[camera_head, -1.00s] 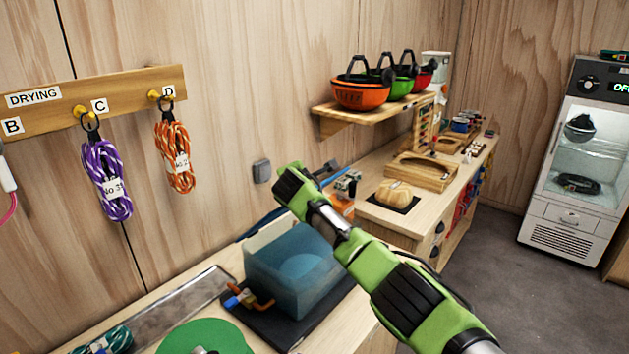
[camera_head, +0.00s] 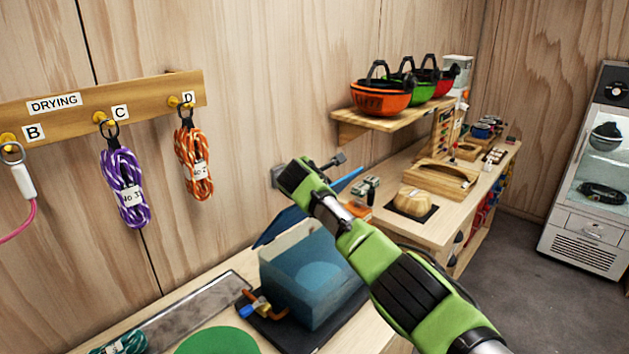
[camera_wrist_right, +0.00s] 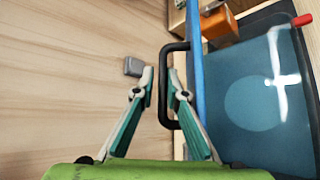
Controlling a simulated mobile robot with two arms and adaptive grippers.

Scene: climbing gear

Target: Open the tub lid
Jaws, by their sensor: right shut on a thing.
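The translucent blue tub (camera_head: 300,285) stands open at the top on a dark mat on the bench. Its blue lid (camera_head: 277,226) is raised behind it, near the wall, and partly hidden by my right arm. In the right wrist view the lid (camera_wrist_right: 199,75) shows edge-on as a blue strip beside the tub (camera_wrist_right: 255,125), with a black handle (camera_wrist_right: 182,46) on its wall side. My right gripper (camera_wrist_right: 161,76) is shut on the handle bar. In the head view its green wrist (camera_head: 305,185) is above the tub. My left gripper is not in view.
A small orange-and-blue valve (camera_head: 262,305) sits at the tub's front left. Rope coils (camera_head: 124,190) hang from the drying rack (camera_head: 60,115). A wooden tray (camera_head: 440,178) and a shelf of helmets (camera_head: 380,98) stand to the right. The wall is close behind the lid.

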